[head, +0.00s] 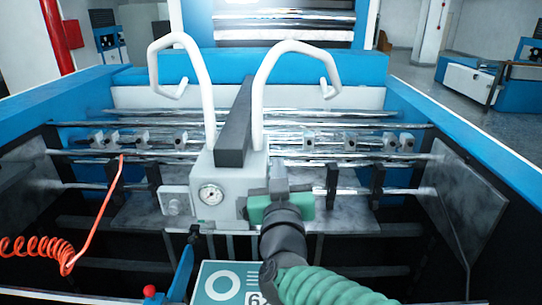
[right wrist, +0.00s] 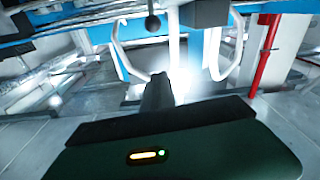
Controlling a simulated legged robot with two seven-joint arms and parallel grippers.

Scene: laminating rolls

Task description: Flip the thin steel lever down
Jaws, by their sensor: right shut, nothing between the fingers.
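I cannot clearly make out a thin steel lever in the head view; the gripper hides part of the block's right side. In the right wrist view a small dark ball (right wrist: 152,23) on a thin stem shows above the fingers, apart from them; I cannot tell whether it is the lever. My left gripper is not in view.
Two bent white tubes (head: 199,80) (head: 260,85) rise from the block beside a dark bar (head: 235,125). Steel rollers (head: 340,125) run across behind. An orange coiled hose (head: 45,245) hangs left. Blue side walls (head: 460,140) bound the machine.

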